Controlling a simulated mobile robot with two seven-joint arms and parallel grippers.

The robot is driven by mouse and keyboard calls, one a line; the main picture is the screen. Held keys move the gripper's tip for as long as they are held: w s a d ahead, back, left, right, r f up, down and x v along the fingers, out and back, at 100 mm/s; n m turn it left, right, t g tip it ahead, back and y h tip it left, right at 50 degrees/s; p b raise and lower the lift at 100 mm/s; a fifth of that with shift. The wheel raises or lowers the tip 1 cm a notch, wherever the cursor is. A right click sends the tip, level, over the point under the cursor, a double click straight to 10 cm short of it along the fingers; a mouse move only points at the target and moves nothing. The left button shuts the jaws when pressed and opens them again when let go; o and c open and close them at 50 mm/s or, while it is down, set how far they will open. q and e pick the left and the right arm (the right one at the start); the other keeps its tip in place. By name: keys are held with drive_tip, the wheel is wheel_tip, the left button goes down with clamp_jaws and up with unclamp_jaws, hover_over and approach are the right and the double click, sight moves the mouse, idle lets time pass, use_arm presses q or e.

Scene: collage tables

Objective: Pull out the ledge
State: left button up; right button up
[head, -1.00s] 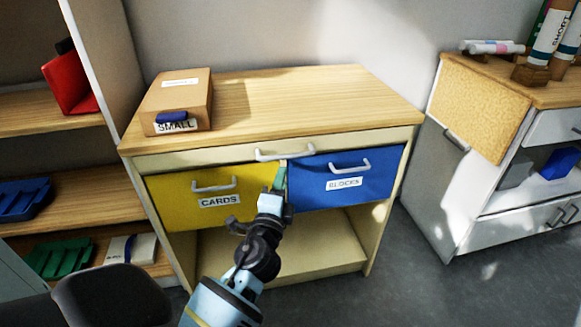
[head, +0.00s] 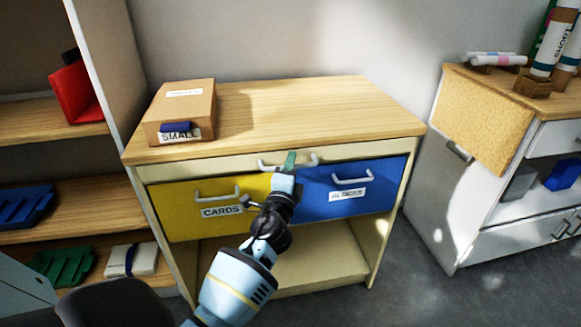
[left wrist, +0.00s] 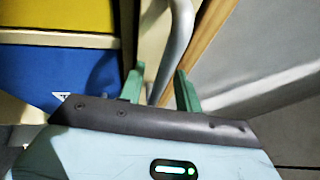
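The ledge (head: 215,164) is a cream front strip just under the wooden top of the cabinet, and it sits flush. Its grey handle (head: 270,168) is at the middle; the handle also shows in the left wrist view (left wrist: 178,40). My left gripper (head: 290,162), with green fingers, is at the handle in the head view and hides part of it. In the left wrist view the fingers (left wrist: 161,85) are apart, with the handle bar running to the space between their tips. I cannot tell whether they touch it. My right gripper is not in view.
Below the ledge are a yellow drawer (head: 185,212) labelled CARDS and a blue drawer (head: 375,190), both with handles. A cardboard box (head: 195,105) stands on the top at left. A shelf unit (head: 85,188) stands left and a white cabinet (head: 440,210) right.

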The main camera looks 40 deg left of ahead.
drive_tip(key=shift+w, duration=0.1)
use_arm(q)
clamp_jaws()
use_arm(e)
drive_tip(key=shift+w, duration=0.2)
